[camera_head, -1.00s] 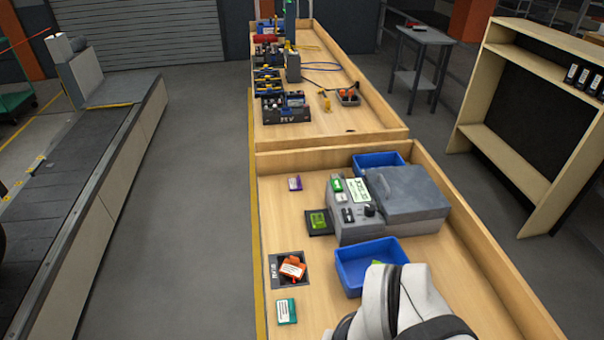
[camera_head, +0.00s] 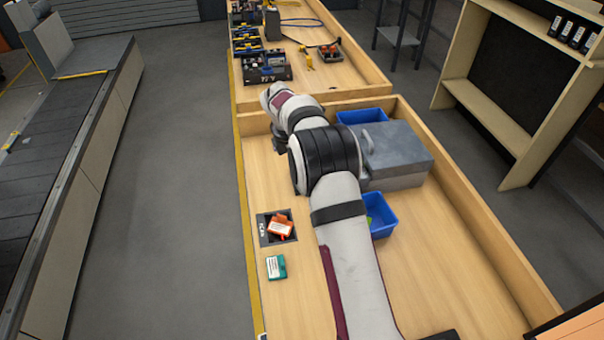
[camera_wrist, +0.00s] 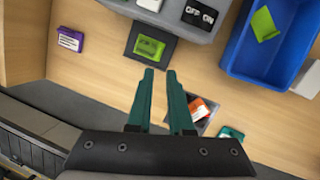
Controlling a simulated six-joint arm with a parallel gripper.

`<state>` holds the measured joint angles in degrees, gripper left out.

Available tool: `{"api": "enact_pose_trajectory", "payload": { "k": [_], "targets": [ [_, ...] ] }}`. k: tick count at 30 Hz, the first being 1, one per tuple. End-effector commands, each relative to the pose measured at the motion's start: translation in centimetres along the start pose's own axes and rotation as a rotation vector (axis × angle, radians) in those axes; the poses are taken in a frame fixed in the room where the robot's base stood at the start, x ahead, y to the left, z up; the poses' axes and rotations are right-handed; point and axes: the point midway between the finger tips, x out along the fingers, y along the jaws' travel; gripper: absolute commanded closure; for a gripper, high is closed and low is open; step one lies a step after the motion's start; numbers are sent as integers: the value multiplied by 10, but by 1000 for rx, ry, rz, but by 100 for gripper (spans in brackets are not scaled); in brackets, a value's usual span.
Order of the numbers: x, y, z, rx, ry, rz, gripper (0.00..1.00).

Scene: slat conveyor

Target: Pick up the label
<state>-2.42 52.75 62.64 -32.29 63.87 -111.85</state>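Several small labelled pieces are in view, and I cannot tell which is the task's label. A bright green piece (camera_wrist: 149,47) lies on a dark pad (camera_wrist: 132,50) beside the grey machine in the wrist view. My gripper (camera_wrist: 161,73) is open and empty, its two teal fingers pointing toward the pad with a narrow gap between them. Another green piece (camera_wrist: 264,24) lies in a blue bin (camera_wrist: 238,55). A purple piece (camera_wrist: 70,39) lies left of the pad. In the head view my arm hides the pad and purple piece.
An orange piece (camera_head: 281,226) lies on a dark marked square (camera_head: 264,238), with a teal piece (camera_head: 276,267) in front. The grey machine (camera_head: 400,158) stands right of my arm, near a second blue bin (camera_head: 362,116). Wooden rims (camera_head: 480,235) edge the bench.

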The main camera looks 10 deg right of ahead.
Motion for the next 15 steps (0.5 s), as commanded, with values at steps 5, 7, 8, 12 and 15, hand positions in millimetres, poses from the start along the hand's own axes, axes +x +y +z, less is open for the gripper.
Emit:
{"api": "enact_pose_trajectory", "payload": {
  "k": [5,7,8,12,15],
  "targets": [
    [39,0,0,4,2,-2,81],
    [46,0,1,4,1,-1,81],
    [50,0,1,4,1,0,81],
    [79,-1,7,6,1,-3,81],
    [94,0,7,5,2,1,81]
  ]
}}
